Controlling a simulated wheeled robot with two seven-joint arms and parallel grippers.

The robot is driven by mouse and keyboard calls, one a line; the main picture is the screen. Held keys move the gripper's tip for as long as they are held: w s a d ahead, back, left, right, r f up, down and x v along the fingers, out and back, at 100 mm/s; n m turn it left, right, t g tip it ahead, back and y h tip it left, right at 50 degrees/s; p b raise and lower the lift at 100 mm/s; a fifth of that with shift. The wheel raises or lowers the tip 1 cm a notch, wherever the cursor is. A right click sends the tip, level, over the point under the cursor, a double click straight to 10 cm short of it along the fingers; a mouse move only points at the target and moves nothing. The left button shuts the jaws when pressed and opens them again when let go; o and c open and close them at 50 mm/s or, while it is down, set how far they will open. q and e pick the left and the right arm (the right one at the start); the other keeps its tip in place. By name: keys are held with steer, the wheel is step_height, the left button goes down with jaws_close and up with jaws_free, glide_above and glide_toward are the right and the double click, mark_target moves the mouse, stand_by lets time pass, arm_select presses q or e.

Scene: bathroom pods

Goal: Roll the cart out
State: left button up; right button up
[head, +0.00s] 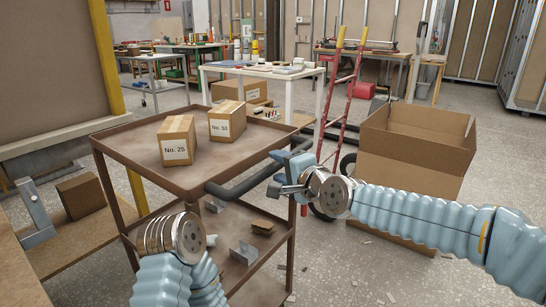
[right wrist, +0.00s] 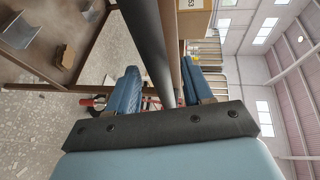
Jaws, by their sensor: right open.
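The brown metal cart (head: 125,152) has a top tray and a lower shelf. Its dark tubular handle (head: 238,191) sticks out from the right end. My right gripper (head: 286,168) is at the outer part of the handle, with its jaws open. In the right wrist view the dark bar (right wrist: 146,45) runs between the two blue fingers (right wrist: 160,88); I cannot tell whether either finger touches it. My left arm comes up at the lower left, in front of the cart; its gripper fingers do not show.
Boxes marked No. 25 (head: 177,141) and No. 53 (head: 228,121) stand on the top tray. Metal brackets (head: 245,253) lie on the lower shelf. A large open carton (head: 405,165) stands right, a red ladder (head: 343,95) and white table (head: 262,72) behind. Open floor shows at far right.

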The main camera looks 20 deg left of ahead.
steer(key=shift+p+x, duration=0.3)
steer(key=shift+x, duration=1.6)
steer(key=shift+f, duration=0.1)
jaws_close()
